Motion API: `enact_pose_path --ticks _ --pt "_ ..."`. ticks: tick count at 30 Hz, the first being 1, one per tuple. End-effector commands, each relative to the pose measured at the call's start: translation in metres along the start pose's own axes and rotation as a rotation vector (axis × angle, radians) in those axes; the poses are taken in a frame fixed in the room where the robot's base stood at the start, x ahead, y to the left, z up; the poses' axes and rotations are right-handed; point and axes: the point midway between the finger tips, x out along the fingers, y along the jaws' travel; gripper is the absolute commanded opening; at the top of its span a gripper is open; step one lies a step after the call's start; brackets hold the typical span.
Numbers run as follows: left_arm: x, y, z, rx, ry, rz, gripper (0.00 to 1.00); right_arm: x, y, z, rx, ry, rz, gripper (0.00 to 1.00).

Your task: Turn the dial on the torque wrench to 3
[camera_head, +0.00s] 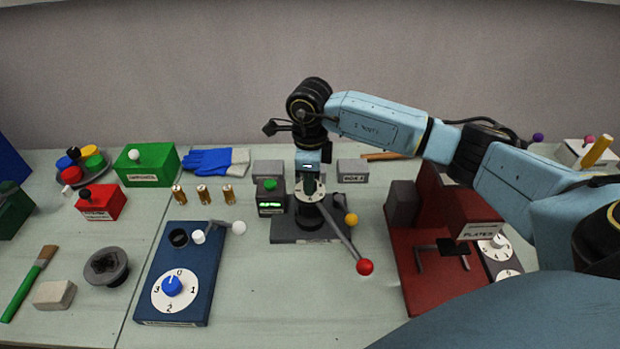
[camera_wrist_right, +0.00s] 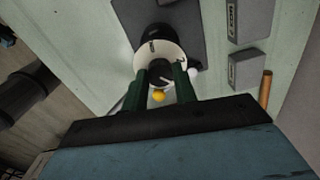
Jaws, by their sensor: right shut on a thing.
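The torque wrench seems to be the dark upright device with a long lever (camera_head: 343,240) ending in a red ball. A white numbered dial (camera_head: 324,197) sits on its top; the dial also shows in the right wrist view (camera_wrist_right: 170,60). My right gripper (camera_head: 309,184) points down over the dial, its fingers shut on the dial's knob. My left gripper is not in view.
A small box with a green display (camera_head: 271,205) stands left of the device. A blue panel (camera_head: 210,256) with another numbered dial (camera_head: 158,296) lies to the left; a red fixture (camera_head: 412,268) stands right. The front middle table is clear.

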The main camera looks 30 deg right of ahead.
Motion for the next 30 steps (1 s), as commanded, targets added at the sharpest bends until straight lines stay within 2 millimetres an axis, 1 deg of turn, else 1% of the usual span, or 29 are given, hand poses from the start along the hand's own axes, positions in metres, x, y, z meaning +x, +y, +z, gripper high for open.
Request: enact_pose_path --ticks 3,9,26,27,30 --pt "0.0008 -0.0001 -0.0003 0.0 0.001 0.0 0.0 -0.0004 -0.0004 -0.0003 0.059 0.001 -0.001 0.05" --pt "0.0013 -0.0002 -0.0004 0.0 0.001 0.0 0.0 -0.0007 -0.0006 -0.0002 0.124 0.0 -0.002 0.05" --pt "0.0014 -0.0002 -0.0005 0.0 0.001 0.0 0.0 -0.001 -0.0008 -0.0002 0.149 0.0 -0.002 0.05" --pt "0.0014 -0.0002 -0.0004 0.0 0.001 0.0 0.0 -0.001 -0.0008 -0.0002 0.149 0.0 -0.002 0.33" --pt "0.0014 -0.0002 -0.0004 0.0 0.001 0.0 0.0 -0.0009 -0.0007 -0.0001 0.148 0.0 -0.002 0.46"
